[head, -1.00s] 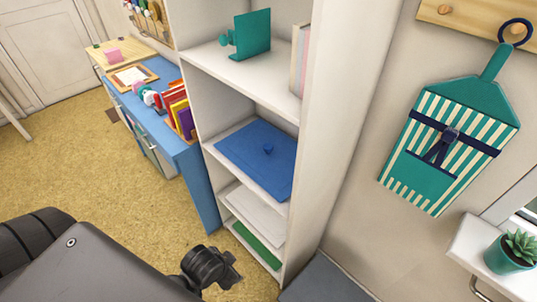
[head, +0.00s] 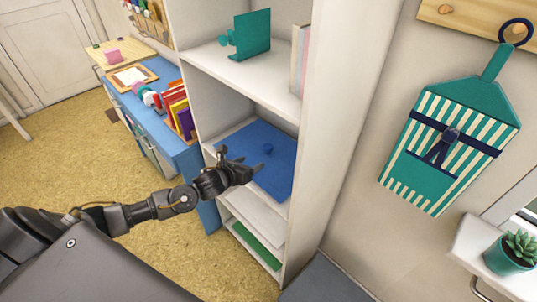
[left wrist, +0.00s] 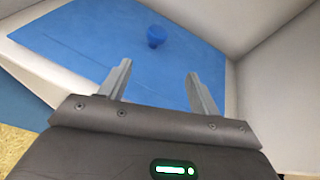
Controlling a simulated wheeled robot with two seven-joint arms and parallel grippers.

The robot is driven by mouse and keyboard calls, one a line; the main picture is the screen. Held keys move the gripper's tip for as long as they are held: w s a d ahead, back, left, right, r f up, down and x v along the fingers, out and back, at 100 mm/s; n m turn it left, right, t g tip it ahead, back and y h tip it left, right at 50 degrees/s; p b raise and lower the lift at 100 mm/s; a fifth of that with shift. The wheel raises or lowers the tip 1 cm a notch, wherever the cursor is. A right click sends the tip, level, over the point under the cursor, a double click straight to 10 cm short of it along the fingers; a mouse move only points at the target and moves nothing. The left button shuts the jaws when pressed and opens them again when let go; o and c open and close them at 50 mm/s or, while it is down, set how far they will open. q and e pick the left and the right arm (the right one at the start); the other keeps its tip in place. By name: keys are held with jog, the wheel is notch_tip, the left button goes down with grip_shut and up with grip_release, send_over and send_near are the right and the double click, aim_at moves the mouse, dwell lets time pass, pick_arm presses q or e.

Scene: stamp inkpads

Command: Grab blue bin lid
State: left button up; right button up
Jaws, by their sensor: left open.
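The blue bin lid (head: 277,172) is a flat blue panel with a small round knob (head: 268,149), lying on a middle shelf of the white shelf unit. In the left wrist view the lid (left wrist: 110,55) fills much of the shelf, and its knob (left wrist: 156,36) stands beyond the fingertips. My left gripper (head: 240,168) is at the front of that shelf, in front of the lid and partly covering it. Its two fingers (left wrist: 158,75) are spread with nothing between them. My right gripper is not in view.
Shelf walls (head: 312,150) stand close on both sides of the lid. A white panel (head: 255,217) and a green one (head: 257,246) lie on lower shelves. A teal object (head: 252,34) stands above. A blue desk (head: 165,135) adjoins the unit at left.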

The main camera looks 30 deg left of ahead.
pick_arm(q)
jog(key=shift+w+a+r+m, duration=0.45)
jog(key=shift+w+a+m, duration=0.2)
jog(key=shift+m, duration=0.25)
jog(key=p, duration=0.1)
send_near(268, 146)
jog(key=shift+w+f, duration=0.9)
jog(key=shift+w, duration=0.15)
jog(key=shift+w+d, duration=0.1)
jog(key=shift+w, duration=0.15)
jog(key=p+x, duration=0.1)
jog(key=x, duration=0.2)
jog(key=shift+w+d+r+p, duration=0.1)
jog(key=shift+w+d+p, duration=0.1)
jog(key=shift+p, duration=0.1)
jog(key=shift+w+f, duration=0.25)
jog(key=shift+w, duration=0.35)
jog(key=c, duration=1.2)
jog(key=shift+r, duration=0.1)
